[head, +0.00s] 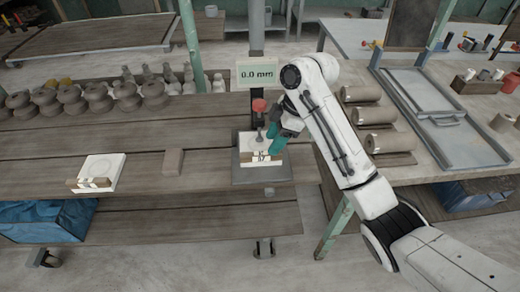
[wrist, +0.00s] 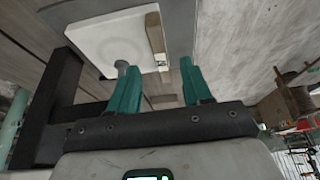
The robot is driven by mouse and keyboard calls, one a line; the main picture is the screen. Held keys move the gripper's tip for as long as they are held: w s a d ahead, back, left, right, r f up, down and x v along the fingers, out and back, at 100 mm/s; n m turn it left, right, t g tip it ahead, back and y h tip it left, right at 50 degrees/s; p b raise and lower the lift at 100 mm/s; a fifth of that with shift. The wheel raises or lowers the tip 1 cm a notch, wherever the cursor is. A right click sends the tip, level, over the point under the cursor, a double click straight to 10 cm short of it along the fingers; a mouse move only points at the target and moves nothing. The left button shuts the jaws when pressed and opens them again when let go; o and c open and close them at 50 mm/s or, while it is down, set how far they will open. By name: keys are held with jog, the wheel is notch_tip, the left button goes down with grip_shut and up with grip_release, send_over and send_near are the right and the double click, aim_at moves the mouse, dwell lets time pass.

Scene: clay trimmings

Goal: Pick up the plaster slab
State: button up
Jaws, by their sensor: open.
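A white plaster slab (head: 251,141) lies on the grey plate of a gauge stand (head: 262,176), with a wooden strip along its near edge. In the wrist view the slab (wrist: 92,42) shows a faint round mark and the wooden strip (wrist: 155,32) on its right edge. A second white slab (head: 104,165) with a similar strip lies on the bench at the left. My gripper (head: 279,142) is at the right side of the stand's slab. In the wrist view my gripper (wrist: 158,66) has its teal fingers apart with nothing held between them. Contact with the slab cannot be told.
The gauge's readout (head: 258,74) shows 0.0 mm, and its red knob (head: 259,105) and plunger stand over the slab. A small brown block (head: 173,161) lies between the slabs. Several spools (head: 70,97) line the back. Clay rolls (head: 375,115) are at the right.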

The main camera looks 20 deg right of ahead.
aim_at(260, 145)
jog(key=x, duration=0.5)
jog(key=shift+d+f, duration=0.15)
jog(key=shift+d, duration=0.1)
grip_shut()
